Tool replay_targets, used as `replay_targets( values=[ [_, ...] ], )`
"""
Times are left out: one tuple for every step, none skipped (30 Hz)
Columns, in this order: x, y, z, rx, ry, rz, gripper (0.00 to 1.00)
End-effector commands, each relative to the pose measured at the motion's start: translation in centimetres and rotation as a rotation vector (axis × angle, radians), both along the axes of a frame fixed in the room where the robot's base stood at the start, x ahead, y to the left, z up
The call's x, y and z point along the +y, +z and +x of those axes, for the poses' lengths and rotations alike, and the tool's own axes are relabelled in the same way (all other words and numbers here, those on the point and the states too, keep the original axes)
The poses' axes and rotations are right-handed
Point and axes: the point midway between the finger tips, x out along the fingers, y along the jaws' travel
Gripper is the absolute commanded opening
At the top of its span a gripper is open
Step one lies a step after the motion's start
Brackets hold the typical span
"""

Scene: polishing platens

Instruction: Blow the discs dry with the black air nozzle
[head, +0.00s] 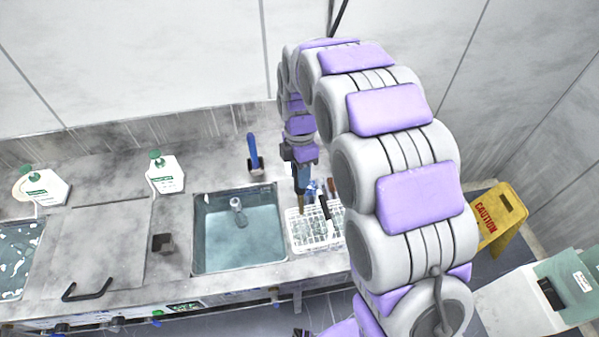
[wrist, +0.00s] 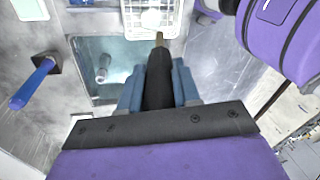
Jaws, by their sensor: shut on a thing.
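My gripper (head: 299,183) is shut on the black air nozzle (wrist: 158,84), with a blue finger on each side of it in the wrist view. The nozzle's brass tip (head: 301,207) points down over the white rack (head: 302,236) right of the sink. In the wrist view, the tip lies near the edge of the white rack (wrist: 131,18). I cannot tell whether it touches the rack. I cannot make out single discs; pale shapes in the rack are too small to tell apart.
A water-filled sink (head: 238,245) holds a small clear object (head: 237,204). A blue-handled tool (head: 253,150) stands behind it. Small items (head: 331,186) crowd the rack's far side. Two white bottles (head: 165,172) (head: 44,186) stand left. A yellow caution sign (head: 500,217) stands right.

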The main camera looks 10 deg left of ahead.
Motion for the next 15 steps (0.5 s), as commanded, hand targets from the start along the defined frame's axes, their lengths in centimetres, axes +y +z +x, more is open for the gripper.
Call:
replay_targets(
  values=[
    [0.0, 0.5, 0.0, -0.002, 0.0, 0.001, 0.0],
    [0.0, 0.7, 0.0, -0.002, 0.0, 0.001, 0.0],
    [0.0, 1.1, 0.0, -0.002, 0.0, 0.001, 0.0],
    [0.0, 1.3, 0.0, -0.002, 0.001, 0.001, 0.0],
    [0.0, 1.6, 0.0, -0.002, 0.001, 0.001, 0.0],
    [0.1, 2.0, 0.0, -0.002, 0.001, 0.001, 0.0],
    [0.1, 2.2, 0.0, -0.003, 0.001, 0.001, 0.0],
    [0.1, 2.5, 0.1, -0.003, 0.001, 0.001, 0.0],
    [0.1, 2.9, 0.1, -0.003, 0.001, 0.001, 0.0],
    [0.1, 3.1, 0.1, -0.003, 0.001, 0.001, 0.0],
    [0.1, 3.4, 0.1, -0.003, 0.001, 0.001, 0.0],
    [0.0, 3.8, 0.1, -0.002, 0.001, 0.0, 0.0],
    [0.0, 4.0, 0.1, -0.002, 0.001, 0.0, 0.0],
    [0.0, 4.2, 0.0, -0.001, 0.001, 0.0, 0.0],
    [0.0, 4.4, 0.0, 0.0, 0.001, -0.001, 0.0]
  ],
)
